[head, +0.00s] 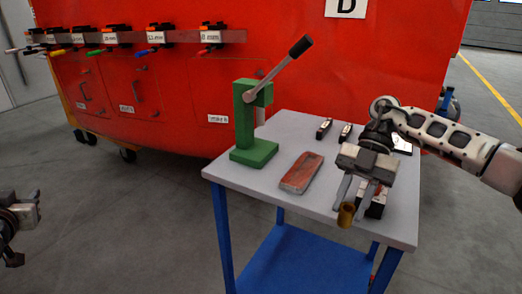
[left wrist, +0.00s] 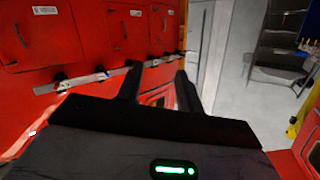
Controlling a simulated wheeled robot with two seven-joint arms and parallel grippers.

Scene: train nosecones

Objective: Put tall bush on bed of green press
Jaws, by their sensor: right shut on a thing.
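The green press (head: 255,125) stands at the left back of the table, with its grey lever raised to the upper right. Its green base, the bed (head: 254,152), looks bare. My right gripper (head: 352,207) points down over the right part of the table, right of the press and nearer the camera. It is shut on a brass-coloured bush (head: 346,215), a small hollow cylinder, held at the fingertips. My left gripper (head: 14,258) is at the left edge of the head view, far from the table. In the left wrist view its fingers (left wrist: 158,90) are apart and empty.
The table (head: 300,132) carries a reddish-brown flat block (head: 301,173), two small dark items (head: 324,128) at the back and a red and black object (head: 372,204) close behind the bush. A red train nosecone (head: 190,80) stands behind. Clear tabletop lies between press and block.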

